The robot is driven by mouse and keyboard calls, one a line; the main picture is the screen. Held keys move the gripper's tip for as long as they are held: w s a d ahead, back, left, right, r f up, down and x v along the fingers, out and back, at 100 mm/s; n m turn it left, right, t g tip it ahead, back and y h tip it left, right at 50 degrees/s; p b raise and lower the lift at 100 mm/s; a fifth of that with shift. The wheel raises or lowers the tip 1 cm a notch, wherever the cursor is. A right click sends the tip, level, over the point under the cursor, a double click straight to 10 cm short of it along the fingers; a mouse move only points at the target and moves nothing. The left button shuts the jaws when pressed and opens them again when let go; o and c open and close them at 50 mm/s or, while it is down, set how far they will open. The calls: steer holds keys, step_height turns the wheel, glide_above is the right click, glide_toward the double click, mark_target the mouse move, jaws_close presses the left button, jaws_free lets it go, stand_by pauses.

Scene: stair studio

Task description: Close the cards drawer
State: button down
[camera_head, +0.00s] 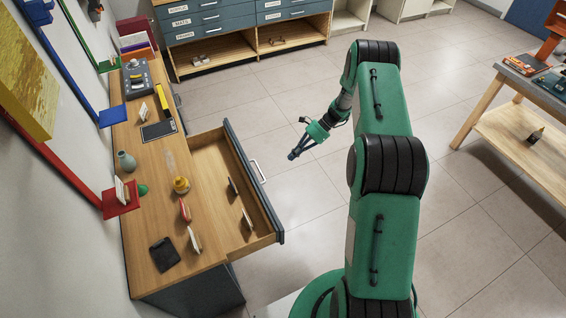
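An open drawer (268,207) sticks out to the right from the wooden desk (150,200) on the left. Its front panel is dark blue-grey with a pale bar handle (258,172). Two small thin upright pieces stand inside on its wooden floor. No label on the drawer front can be read from here. My gripper (292,156) is to the right of the drawer front, apart from the handle as far as I can tell. Its dark fingers point toward the drawer. They are too small to tell whether they are open or shut.
Labelled cabinets (235,25) stand at the back. A wooden table (520,120) is at the right. The tiled floor between is clear.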

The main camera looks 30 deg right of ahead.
steer(key=a+f+b, duration=0.2)
steer(key=a+f, duration=0.3)
steer(key=a, duration=0.6)
steer(key=shift+a+f, duration=0.15)
steer(key=shift+f, duration=0.1)
steer(key=shift+a, duration=0.15)
glide_above(224, 197)
steer(key=shift+a+p, duration=0.1)
steer(key=shift+p, duration=0.25)
stand_by(0.3)
stand_by(0.5)
